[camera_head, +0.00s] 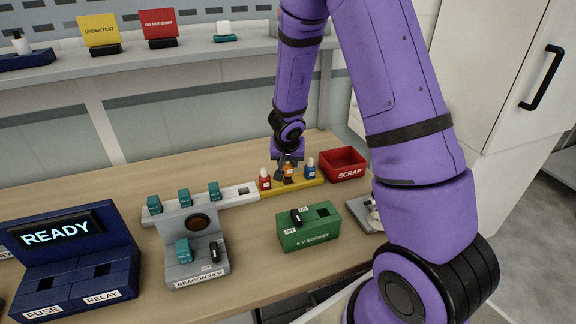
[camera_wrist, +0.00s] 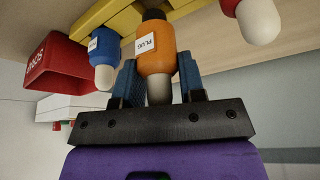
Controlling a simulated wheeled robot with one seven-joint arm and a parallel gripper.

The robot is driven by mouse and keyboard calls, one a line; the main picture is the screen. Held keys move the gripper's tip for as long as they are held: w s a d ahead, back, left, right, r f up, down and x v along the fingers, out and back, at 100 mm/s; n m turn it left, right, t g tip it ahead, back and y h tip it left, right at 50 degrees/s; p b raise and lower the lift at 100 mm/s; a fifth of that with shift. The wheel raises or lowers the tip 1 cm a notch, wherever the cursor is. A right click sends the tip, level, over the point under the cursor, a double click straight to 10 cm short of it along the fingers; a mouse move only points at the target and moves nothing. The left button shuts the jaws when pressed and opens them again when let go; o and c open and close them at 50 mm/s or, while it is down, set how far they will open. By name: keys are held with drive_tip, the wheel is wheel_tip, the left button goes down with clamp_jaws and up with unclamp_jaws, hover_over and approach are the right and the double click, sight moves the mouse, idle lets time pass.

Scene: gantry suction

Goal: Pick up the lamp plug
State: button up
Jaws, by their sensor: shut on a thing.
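The lamp plug (camera_wrist: 158,52) is an orange, bulb-shaped piece with a pale tip, a dark base and a white label reading PLUG. It also shows in the head view (camera_head: 289,172), at the yellow rack (camera_head: 311,184), between a red piece and a blue piece. My gripper (camera_wrist: 160,80) is shut on it, with one blue finger on each side. In the head view my gripper (camera_head: 287,163) comes down from above. The plug's dark base is at the yellow rack; I cannot tell whether it is clear of it.
A red piece (camera_head: 265,181) and a blue piece (camera_head: 310,169) stand close on either side. A red SCRAP bin (camera_head: 343,165) is to the right. A green socket box (camera_head: 309,230), a grey beacon stand (camera_head: 190,240) and a blue READY box (camera_head: 65,265) stand nearer.

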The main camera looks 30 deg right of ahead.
drive_tip(key=shift+s+r, duration=0.1)
drive_tip(key=shift+r, duration=3.3)
